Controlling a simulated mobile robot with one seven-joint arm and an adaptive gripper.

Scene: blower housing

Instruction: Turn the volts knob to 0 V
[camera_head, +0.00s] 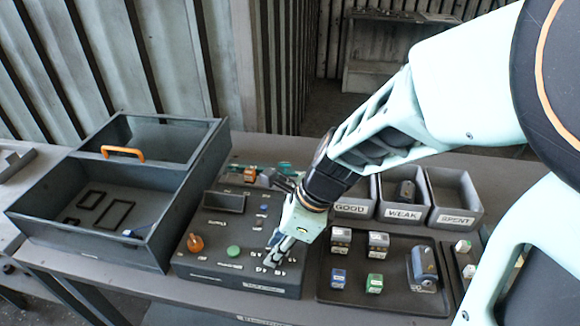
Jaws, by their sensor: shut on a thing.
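The dark grey test box (215,262) stands on the table, with an orange knob (195,243) and a green button (233,251) on its top. My gripper (275,246) reaches down from the right onto the right part of this panel. Its fingers are shut at a spot ringed by small white marks, which looks like the volts knob's dial. The fingers hide the knob itself, so I cannot tell where it points. The marks are too small to read.
A tray (325,292) with several small blocks and a grey cylinder (423,264) lies right of the box. Bins labelled GOOD, WEAK (403,214) and SPENT stand behind it. A large open case (90,253) with an orange handle (122,152) stands at left.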

